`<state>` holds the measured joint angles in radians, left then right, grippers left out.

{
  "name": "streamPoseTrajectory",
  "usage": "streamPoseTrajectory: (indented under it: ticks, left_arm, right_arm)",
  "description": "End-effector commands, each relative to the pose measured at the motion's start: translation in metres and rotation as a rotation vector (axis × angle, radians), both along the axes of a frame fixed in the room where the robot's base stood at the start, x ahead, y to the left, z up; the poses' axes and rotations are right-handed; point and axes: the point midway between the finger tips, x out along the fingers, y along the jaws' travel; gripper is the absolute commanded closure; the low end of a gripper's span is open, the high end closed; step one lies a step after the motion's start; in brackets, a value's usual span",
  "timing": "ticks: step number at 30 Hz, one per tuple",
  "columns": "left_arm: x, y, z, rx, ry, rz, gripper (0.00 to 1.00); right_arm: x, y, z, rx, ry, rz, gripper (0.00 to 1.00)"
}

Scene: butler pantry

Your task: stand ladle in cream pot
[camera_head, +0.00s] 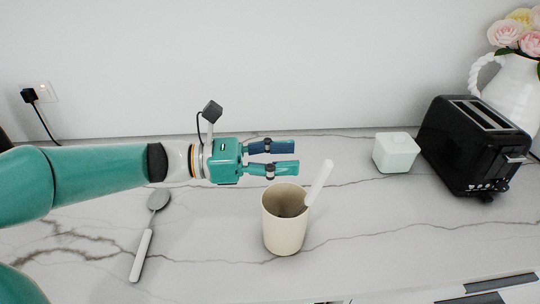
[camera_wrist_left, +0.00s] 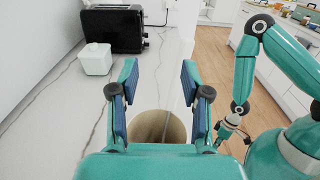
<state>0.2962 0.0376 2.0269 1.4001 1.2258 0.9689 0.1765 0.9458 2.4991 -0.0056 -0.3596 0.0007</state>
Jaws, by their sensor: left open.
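The cream pot (camera_head: 284,232) stands upright on the counter; its rim shows below my fingers in the left wrist view (camera_wrist_left: 158,125). A utensil with a white handle (camera_head: 319,183) stands in it, leaning right against the rim. Its lower end is hidden inside, so I cannot tell its head shape. A second utensil (camera_head: 143,250) with a grey bowl and white handle lies flat at left. My left gripper (camera_head: 296,157) is open and empty, above and behind the pot, apart from the handle. My right gripper (camera_wrist_left: 232,132) is small at right in the wrist view, its jaws unclear.
A black toaster (camera_head: 476,147) and a pale lidded box (camera_head: 396,153) stand at the right, with a white pitcher of flowers (camera_head: 513,85) behind. A wall socket with a plug (camera_head: 30,96) is at the far left. The counter around the pot is clear.

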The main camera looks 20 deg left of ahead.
Motion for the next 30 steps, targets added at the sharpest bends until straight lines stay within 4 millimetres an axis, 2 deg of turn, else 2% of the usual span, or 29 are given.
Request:
streamPoseTrajectory:
  ticks: [5, 15, 21, 30]
  left_arm:
    - [-0.006, 0.013, 0.0, 0.001, 0.0, 0.004, 0.53]
    - [-0.038, 0.07, -0.001, 0.002, 0.001, 0.007, 0.53]
    - [-0.053, 0.096, -0.001, 0.001, 0.0, 0.004, 0.53]
    - [-0.059, 0.105, -0.001, 0.0, 0.0, 0.0, 0.53]
  right_arm:
    - [0.0, 0.0, 0.0, 0.0, 0.0, 0.0, 1.0]
    - [0.0, 0.0, 0.0, 0.0, 0.0, 0.0, 1.0]
    - [0.0, 0.0, 0.0, 0.0, 0.0, 0.0, 1.0]
    - [0.0, 0.0, 0.0, 0.0, 0.0, 0.0, 1.0]
